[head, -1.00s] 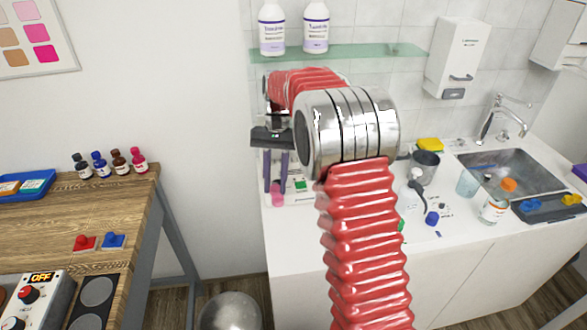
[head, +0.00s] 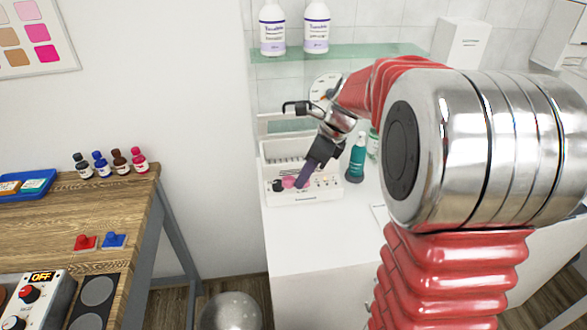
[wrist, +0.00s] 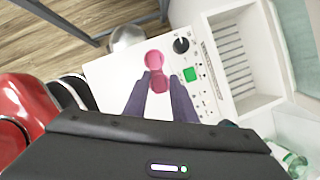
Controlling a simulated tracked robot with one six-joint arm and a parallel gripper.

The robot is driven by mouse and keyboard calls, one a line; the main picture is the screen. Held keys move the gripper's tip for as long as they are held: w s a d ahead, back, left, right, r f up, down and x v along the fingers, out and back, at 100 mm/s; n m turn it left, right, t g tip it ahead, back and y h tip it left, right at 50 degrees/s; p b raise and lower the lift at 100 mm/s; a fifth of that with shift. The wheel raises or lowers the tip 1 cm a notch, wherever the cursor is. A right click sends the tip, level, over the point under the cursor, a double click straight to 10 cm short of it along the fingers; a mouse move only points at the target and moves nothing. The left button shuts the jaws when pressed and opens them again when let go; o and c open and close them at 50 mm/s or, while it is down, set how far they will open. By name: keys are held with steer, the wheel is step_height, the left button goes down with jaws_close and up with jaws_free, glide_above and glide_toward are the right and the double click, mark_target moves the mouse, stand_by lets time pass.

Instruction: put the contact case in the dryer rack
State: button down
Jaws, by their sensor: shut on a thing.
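The contact case (head: 289,182) is pink with two round caps. It also shows in the wrist view (wrist: 154,60), between the tips of my gripper (wrist: 158,82). My gripper, with purple fingers (head: 303,182) in the head view, is shut on the case. The dryer rack (head: 280,199) is a white box with a slotted tray at its back and a control panel in front. In the wrist view, the rack (wrist: 211,55) lies right of the case. The case appears in front of the control panel, outside the slotted tray. Its height above the counter is unclear.
A teal bottle (head: 356,160) stands right of the rack. A glass shelf (head: 380,50) with two white bottles hangs above. The white counter (head: 310,240) is clear in front of the rack. My arm hides the sink area. A wooden table (head: 60,210) stands at left.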

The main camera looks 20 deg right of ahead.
steer(key=shift+s+d+r+m+t+h, duration=0.25)
steer(key=shift+s+d+m+h, duration=0.2)
steer(key=shift+m, duration=0.8)
steer(key=shift+s+d+r+m+t+h, duration=0.2)
steer(key=shift+s+d+m+h, duration=0.2)
steer(key=shift+m, duration=0.8)
steer(key=shift+s+d+r+m+t+h, duration=0.3)
steer(key=shift+d+m+h, duration=0.2)
steer(key=shift+m, duration=0.75)
glide_above(299, 169)
steer(key=w+d, duration=0.3)
steer(key=w, duration=0.2)
steer(key=shift+s+d+f, duration=0.1)
steer(key=shift+f, duration=1.65)
steer(key=shift+s+f, duration=0.1)
steer(key=shift+f, duration=1.6)
step_height(299, 169, down, 4)
steer(key=shift+w+f, duration=0.2)
steer(key=shift+f, duration=0.2)
